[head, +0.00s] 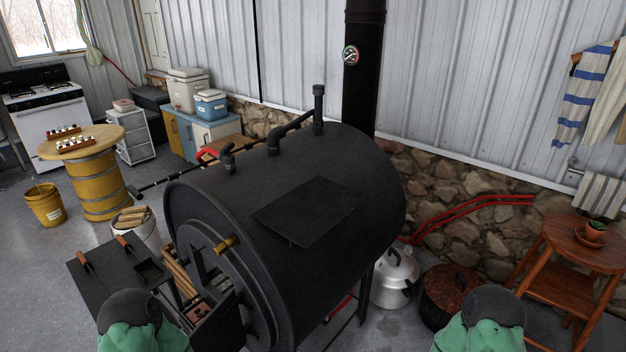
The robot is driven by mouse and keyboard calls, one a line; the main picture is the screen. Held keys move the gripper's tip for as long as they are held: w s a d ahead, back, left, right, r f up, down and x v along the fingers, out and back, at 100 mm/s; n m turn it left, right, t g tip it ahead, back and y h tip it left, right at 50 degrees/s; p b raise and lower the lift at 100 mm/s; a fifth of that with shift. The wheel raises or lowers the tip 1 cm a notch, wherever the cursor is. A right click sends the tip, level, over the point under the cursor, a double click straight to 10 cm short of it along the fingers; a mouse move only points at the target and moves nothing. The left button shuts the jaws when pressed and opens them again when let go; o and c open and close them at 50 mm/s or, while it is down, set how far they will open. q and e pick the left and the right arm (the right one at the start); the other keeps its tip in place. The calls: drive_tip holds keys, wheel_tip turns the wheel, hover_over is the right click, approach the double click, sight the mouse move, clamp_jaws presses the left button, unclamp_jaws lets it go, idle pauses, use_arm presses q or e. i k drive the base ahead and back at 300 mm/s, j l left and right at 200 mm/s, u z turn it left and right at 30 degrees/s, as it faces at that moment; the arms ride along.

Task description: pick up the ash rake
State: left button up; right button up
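Two tools with orange-brown wooden handles lie on a dark metal shelf (88,306) at the lower left, beside the front of the barrel stove. The left tool (84,260) has a thin dark shaft; its far end is hard to make out against the dark shelf, and it may be the ash rake. The right tool (123,242) runs to a flat, square, shovel-like pan. My two green and black arm parts show at the bottom edge. Neither gripper is in view.
The black barrel stove (330,165) fills the middle, with a brass-coloured door handle (226,244). A bucket of split wood (140,226) stands behind the shelf. A silver pot (394,278), a dark pot (450,292) and a wooden stool (572,250) stand at right.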

sight(89, 267)
drive_tip(key=u, duration=1.55)
drive_tip(key=l+z, duration=0.1)
drive_tip(key=z, duration=0.35)
drive_tip(key=i+z, duration=0.1)
drive_tip(key=z, duration=0.4)
drive_tip(key=i+z, duration=0.1)
drive_tip(key=z, duration=0.35)
drive_tip(key=u, duration=1.5)
